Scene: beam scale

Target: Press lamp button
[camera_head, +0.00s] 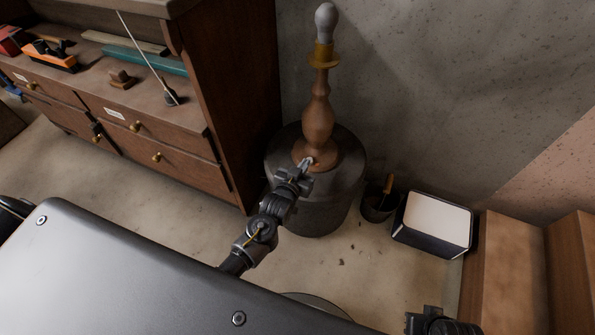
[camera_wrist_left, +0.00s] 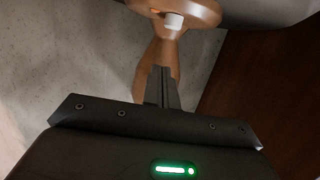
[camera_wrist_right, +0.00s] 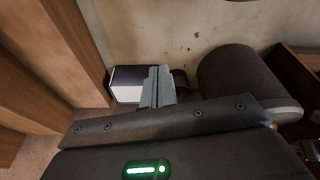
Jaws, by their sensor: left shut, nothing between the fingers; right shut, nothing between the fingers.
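The lamp (camera_head: 318,115) has a turned copper-brown body and a grey bulb (camera_head: 326,20) that looks unlit. It stands upright on a dark drum (camera_head: 318,215). In the left wrist view its round base (camera_wrist_left: 205,12) is at the top, with a white button (camera_wrist_left: 174,21) and a small orange glow beside it. My left gripper (camera_head: 306,165) is shut and empty, close in front of the lamp base. In the left wrist view its fingertips (camera_wrist_left: 163,70) appear below the button, with a gap in the picture. My right gripper (camera_wrist_right: 156,72) is shut and empty, away from the lamp.
A wooden cabinet (camera_head: 235,100) with tools on top stands left of the lamp. A small dark pot (camera_head: 377,207) and a white-topped box (camera_head: 437,222) sit right of the drum. Wooden furniture (camera_head: 505,270) is at the right. The wall (camera_head: 430,90) is close behind the lamp.

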